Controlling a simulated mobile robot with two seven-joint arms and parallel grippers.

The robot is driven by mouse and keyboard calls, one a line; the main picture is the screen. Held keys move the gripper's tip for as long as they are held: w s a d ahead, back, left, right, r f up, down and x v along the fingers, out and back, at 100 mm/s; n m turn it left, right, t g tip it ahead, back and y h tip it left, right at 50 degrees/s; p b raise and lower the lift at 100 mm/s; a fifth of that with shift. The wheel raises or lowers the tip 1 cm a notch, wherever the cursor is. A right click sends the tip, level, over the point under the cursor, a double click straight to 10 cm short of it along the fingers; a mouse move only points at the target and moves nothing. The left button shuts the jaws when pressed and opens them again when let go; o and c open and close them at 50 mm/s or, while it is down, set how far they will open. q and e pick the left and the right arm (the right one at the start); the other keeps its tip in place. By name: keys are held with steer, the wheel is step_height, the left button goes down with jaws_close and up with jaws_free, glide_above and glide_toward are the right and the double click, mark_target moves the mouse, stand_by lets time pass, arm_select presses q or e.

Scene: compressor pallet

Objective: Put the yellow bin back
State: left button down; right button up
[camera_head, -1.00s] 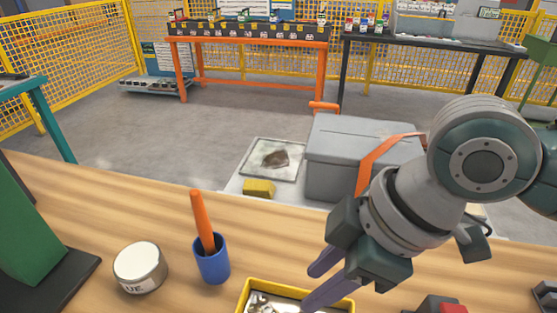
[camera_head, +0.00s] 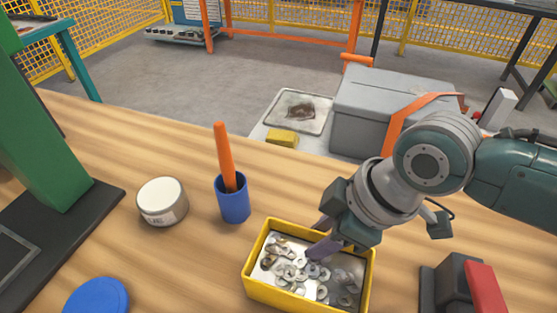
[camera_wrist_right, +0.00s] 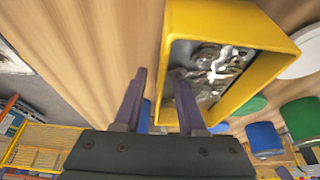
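The yellow bin (camera_head: 308,297), full of metal washers and nuts, sits on the wooden bench in front of me. My right gripper (camera_head: 312,238) is over the bin's far right rim, pointing down and left. In the right wrist view the bin (camera_wrist_right: 262,75) is close. The fingers (camera_wrist_right: 160,88) stand apart there, with the bin's side wall showing between them. One finger overlaps the bin's inside. I cannot tell whether either finger touches the wall. My left gripper is not in view.
A blue cup (camera_head: 233,203) with an orange-handled tool stands just left of the bin. A white round tin (camera_head: 162,203), a blue disc (camera_head: 97,298) and a green stand (camera_head: 42,140) are further left. A red-and-black object (camera_head: 470,287) is at right. A grey case (camera_head: 385,115) stands beyond the bench.

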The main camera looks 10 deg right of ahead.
jaws_close()
steer(key=shift+r, duration=0.1)
stand_by(1.2)
